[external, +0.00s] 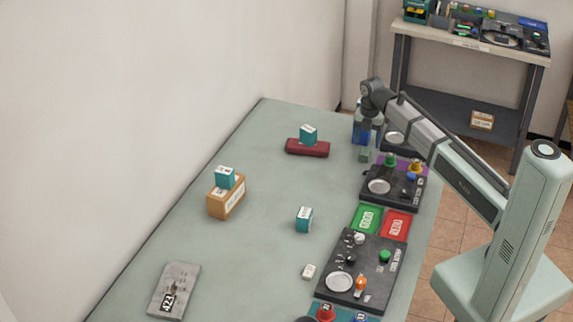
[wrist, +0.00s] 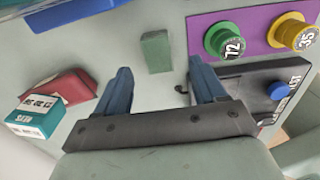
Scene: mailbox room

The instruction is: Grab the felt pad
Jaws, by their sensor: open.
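A small grey-green block (external: 365,154), which looks like the felt pad, is on the table near its far right corner. In the wrist view the block (wrist: 156,51) shows just beyond the fingertips, about midway between them. My gripper (external: 362,136) is above it, pointing down. In the wrist view its blue fingers (wrist: 160,68) are apart with nothing between them. Whether the fingertips are level with the block cannot be told.
A dark red flat case (external: 307,148) with a teal box (external: 308,134) on it is to the left. A dark button panel (external: 392,185) and a purple plate with green and yellow knobs (wrist: 262,28) are close on the right. A blue object (wrist: 70,14) is beyond.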

